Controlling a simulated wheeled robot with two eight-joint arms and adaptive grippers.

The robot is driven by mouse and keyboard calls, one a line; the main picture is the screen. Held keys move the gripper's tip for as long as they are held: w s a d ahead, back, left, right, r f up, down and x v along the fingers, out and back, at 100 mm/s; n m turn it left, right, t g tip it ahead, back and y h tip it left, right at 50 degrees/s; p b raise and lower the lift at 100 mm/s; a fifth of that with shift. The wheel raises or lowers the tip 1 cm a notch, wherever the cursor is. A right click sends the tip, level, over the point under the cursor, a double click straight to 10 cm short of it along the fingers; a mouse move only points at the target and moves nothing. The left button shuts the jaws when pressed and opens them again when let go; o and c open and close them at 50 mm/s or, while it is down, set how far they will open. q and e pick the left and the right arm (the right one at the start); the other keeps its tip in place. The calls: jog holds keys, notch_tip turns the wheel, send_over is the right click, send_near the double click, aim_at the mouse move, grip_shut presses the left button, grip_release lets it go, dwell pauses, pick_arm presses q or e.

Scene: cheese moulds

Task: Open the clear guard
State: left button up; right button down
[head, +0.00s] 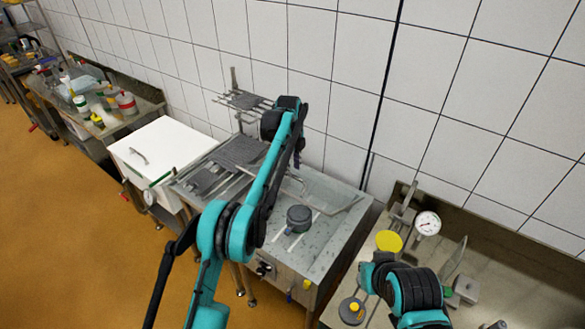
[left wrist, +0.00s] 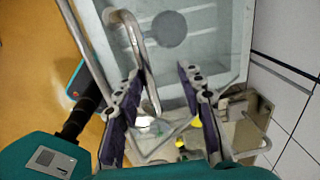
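The clear guard (left wrist: 205,50) shows in the left wrist view as a see-through pane over the middle station, with a round grey object (left wrist: 169,29) visible through it. A bent metal bar handle (left wrist: 137,45) stands at its left side. My left gripper (left wrist: 160,105) is open, its two dark fingers apart, and the lower end of the handle appears between them. I cannot tell if they touch it. In the head view the left gripper (head: 299,150) is over the middle station, largely hidden by my arm. My right arm shows at the lower right, but its gripper cannot be made out.
The metal station (head: 330,250) stands against the tiled wall. The grey round object (head: 299,217) sits on its top. A white-lidded box (head: 165,150) is to the left. The right bench (head: 470,295) holds a dial gauge (head: 428,223) and a yellow disc (head: 389,241). Orange floor lies in front.

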pick_arm(q)
jog(key=shift+a, duration=0.1)
jog(key=shift+r, duration=0.1)
dwell(0.3)
notch_tip(320, 180, up, 7)
jog(key=shift+s+a+r, duration=0.15)
jog(key=shift+s, duration=0.05)
dwell(0.3)
